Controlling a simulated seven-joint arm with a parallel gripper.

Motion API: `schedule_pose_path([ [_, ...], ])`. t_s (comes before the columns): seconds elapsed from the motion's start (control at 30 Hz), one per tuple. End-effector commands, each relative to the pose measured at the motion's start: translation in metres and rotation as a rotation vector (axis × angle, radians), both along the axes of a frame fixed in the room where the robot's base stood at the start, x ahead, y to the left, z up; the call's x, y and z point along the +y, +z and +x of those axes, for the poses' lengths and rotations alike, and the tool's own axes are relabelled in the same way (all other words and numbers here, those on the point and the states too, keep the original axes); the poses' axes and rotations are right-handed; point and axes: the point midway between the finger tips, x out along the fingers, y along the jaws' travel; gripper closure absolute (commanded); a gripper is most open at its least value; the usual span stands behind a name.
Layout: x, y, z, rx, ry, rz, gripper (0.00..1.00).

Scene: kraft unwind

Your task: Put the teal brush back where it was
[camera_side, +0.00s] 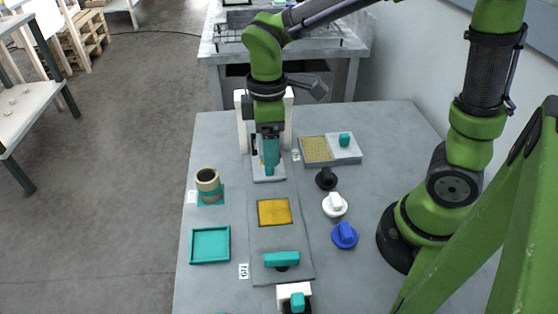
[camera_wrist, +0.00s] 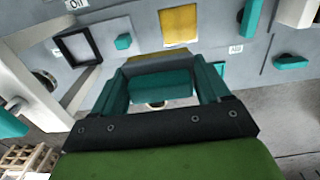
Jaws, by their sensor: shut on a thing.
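My gripper (camera_side: 268,132) points down at the far end of the grey table, between two white posts. It is shut on a teal piece (camera_side: 270,158), most likely the teal brush, which hangs over a small light-grey plate (camera_side: 268,177). In the wrist view the teal brush (camera_wrist: 160,86) lies across between the two teal-sided fingers, and a small pale round part shows below it. Whether the brush touches the plate is hard to tell. A teal bar (camera_side: 281,259) lies on the near end of the long grey board.
The long board carries a yellow pad (camera_side: 274,212). A tan roll (camera_side: 208,181) and an empty teal tray (camera_side: 210,245) stand to the left. Black, white (camera_side: 335,205) and blue knobs (camera_side: 344,235) stand to the right. A two-part tray (camera_side: 330,149) is at the far right.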

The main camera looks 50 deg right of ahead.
Motion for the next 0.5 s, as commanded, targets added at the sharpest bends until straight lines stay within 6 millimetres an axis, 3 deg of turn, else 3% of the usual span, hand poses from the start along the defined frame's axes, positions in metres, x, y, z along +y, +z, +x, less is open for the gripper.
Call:
schedule_pose_path([
  [0.03, 0.0, 0.015, 0.001, -0.008, -0.002, 0.002, 0.57],
  [0.23, 0.0, 0.063, 0.001, -0.008, 0.0, 0.002, 0.57],
  [0.5, -0.001, 0.073, 0.055, 0.008, -0.088, 0.024, 0.57],
])
